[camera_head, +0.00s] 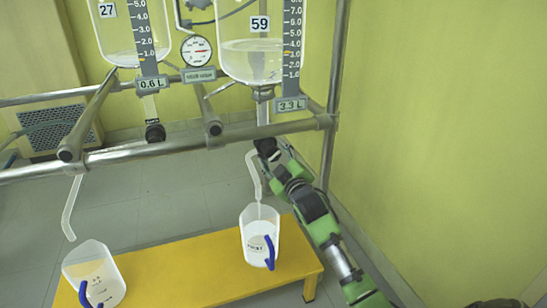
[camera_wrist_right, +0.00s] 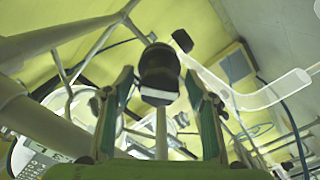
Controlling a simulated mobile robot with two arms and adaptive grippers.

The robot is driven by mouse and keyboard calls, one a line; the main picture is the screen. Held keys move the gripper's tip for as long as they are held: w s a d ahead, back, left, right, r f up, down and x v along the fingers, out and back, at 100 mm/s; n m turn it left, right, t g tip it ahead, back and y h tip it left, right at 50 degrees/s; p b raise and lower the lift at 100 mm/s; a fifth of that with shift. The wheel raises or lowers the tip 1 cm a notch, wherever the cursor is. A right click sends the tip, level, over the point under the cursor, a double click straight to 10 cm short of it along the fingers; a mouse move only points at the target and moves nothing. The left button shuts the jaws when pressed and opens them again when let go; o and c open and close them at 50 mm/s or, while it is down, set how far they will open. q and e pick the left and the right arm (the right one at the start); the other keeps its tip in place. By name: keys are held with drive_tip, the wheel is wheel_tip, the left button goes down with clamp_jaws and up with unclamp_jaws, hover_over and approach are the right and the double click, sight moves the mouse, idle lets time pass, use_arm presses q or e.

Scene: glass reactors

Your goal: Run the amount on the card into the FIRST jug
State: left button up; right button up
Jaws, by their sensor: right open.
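The glass reactor marked 59 (camera_head: 240,52) holds clear liquid; the plate below its scale reads 3.3 L (camera_head: 291,105). Its bent drain spout (camera_head: 253,175) hangs over the right jug (camera_head: 261,228), which has a blue handle and a label too small to read surely. A thin pale line runs from the spout's mouth toward this jug. My right gripper (camera_head: 268,150) is at the drain valve under this reactor. In the right wrist view the black valve knob (camera_wrist_right: 159,68) stands between my open fingers. My left gripper is not in view.
A second reactor marked 27 (camera_head: 127,35), with a 0.6 L plate (camera_head: 150,83), has its own spout (camera_head: 72,208) above the left jug (camera_head: 93,275). Both jugs stand on a yellow bench (camera_head: 175,270). Metal rails (camera_head: 110,156) cross in front of the reactors. A gauge (camera_head: 196,50) hangs between them.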

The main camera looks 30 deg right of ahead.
drive_tip(key=c, duration=1.1)
